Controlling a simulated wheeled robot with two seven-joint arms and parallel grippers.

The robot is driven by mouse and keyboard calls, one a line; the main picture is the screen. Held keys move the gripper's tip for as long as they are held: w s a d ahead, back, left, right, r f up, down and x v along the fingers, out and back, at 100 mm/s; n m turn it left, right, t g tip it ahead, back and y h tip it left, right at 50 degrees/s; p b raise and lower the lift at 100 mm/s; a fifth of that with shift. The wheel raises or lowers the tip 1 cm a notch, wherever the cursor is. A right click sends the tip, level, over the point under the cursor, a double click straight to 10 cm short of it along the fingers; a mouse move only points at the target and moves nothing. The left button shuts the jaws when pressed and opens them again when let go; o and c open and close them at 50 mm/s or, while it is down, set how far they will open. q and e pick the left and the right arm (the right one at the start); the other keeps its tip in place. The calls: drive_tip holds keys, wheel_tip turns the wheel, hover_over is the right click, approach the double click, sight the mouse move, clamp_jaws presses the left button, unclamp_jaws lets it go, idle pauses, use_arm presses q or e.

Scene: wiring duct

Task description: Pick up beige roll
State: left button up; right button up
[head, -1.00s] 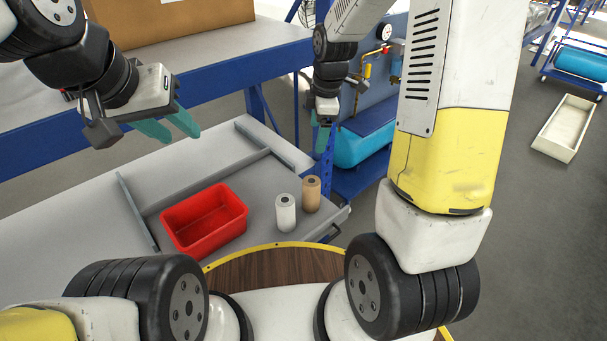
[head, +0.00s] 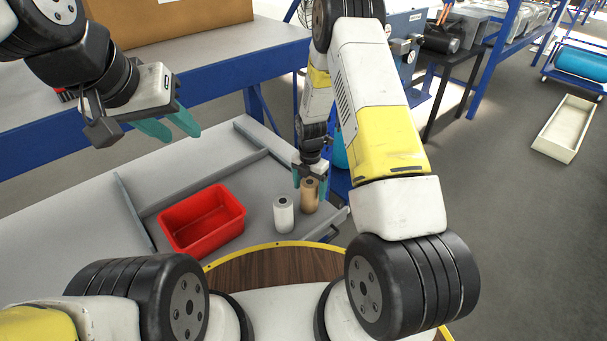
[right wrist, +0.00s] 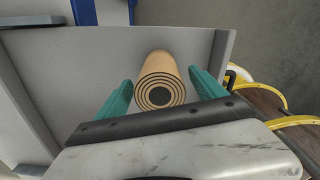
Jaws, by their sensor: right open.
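The beige roll (head: 309,197) stands upright on the grey table near its right corner, just right of a white roll (head: 284,214). My right gripper (head: 310,184) is right above the beige roll, pointing down, with its fingers on either side of the roll's top. In the right wrist view the beige roll (right wrist: 160,83) lies between the two open teal fingers (right wrist: 159,95), with gaps on both sides. My left gripper (head: 172,127) is open and empty, high at the upper left, far from the rolls.
A red bin (head: 203,222) stands on the grey table (head: 150,205) left of the rolls. Raised metal strips (head: 136,214) run along the table. A blue-framed bench (head: 220,75) with a cardboard box (head: 165,20) is behind.

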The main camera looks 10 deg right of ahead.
drive_tip(key=shift+f, duration=1.3)
drive_tip(key=c, duration=1.5)
